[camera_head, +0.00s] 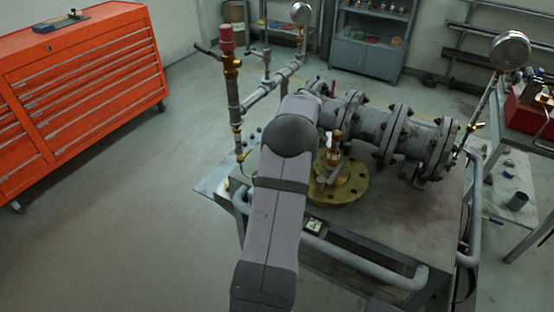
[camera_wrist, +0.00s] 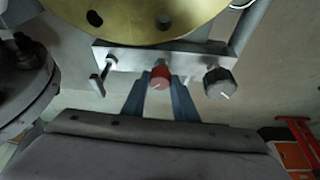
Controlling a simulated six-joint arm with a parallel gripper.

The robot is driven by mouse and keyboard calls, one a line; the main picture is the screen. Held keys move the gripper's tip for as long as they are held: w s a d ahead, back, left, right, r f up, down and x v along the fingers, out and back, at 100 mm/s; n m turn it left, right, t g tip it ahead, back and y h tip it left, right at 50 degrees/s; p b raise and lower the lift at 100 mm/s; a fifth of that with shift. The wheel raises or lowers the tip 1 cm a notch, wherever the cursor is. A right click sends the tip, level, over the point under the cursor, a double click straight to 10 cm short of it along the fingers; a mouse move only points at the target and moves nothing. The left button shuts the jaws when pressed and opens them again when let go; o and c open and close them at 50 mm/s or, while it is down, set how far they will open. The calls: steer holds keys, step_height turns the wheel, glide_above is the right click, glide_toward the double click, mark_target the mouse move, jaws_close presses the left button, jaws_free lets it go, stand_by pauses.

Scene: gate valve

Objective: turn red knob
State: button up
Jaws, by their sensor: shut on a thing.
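The red knob (camera_wrist: 160,76) shows in the wrist view on a pale metal bar (camera_wrist: 128,60) below a brass disc. My gripper (camera_wrist: 159,92) has one finger on each side of the knob and is shut on it. The contact faces are partly hidden. In the head view my own arm covers the middle of the bench, and neither the red knob nor the gripper can be made out there.
A dark knob (camera_wrist: 220,83) sits right of the red one, and a small lever (camera_wrist: 102,76) sits left. Flanged pipework (camera_head: 395,132) and a brass flange (camera_head: 345,182) stand on the bench (camera_head: 430,205). An orange tool cabinet (camera_head: 85,85) stands left; the floor between is clear.

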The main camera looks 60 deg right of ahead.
steer(key=shift+d+n+y, duration=0.1)
steer(key=shift+n+y, duration=0.2)
steer(key=shift+n, duration=0.3)
steer(key=o, duration=1.1)
steer(key=shift+c, duration=0.2)
steer(key=b+v, duration=0.1)
steer(key=v, duration=0.6)
steer(key=shift+r, duration=0.2)
